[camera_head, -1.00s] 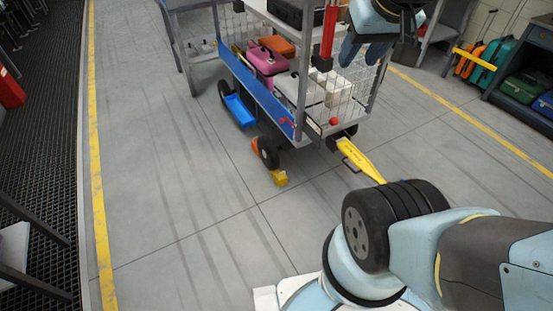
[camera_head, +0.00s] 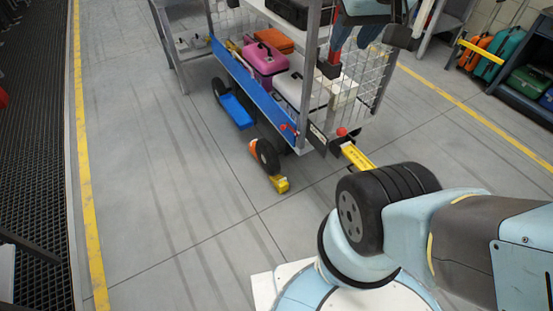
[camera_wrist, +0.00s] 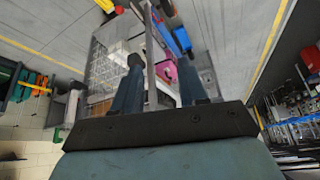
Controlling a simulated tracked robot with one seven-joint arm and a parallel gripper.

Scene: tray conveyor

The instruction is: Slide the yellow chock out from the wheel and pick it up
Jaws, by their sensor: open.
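The yellow chock (camera_head: 279,184) lies on the floor against the near side of the cart's front wheel (camera_head: 267,156). An orange chock (camera_head: 254,148) shows at the wheel's other side. In the wrist view I cannot clearly make out the yellow chock. My gripper (camera_head: 352,37) is at the top of the head view, raised beside the cart's right end and well away from the chock. In the wrist view its two dark blue fingers (camera_wrist: 158,80) stand apart with nothing held between them.
The wire-sided cart (camera_head: 255,88) carries a pink case (camera_head: 264,60), an orange case (camera_head: 273,39) and other luggage. A blue piece (camera_head: 236,110) is by its rear wheel. A yellow tow bar (camera_head: 357,157) projects at right. The floor left of the chock is clear.

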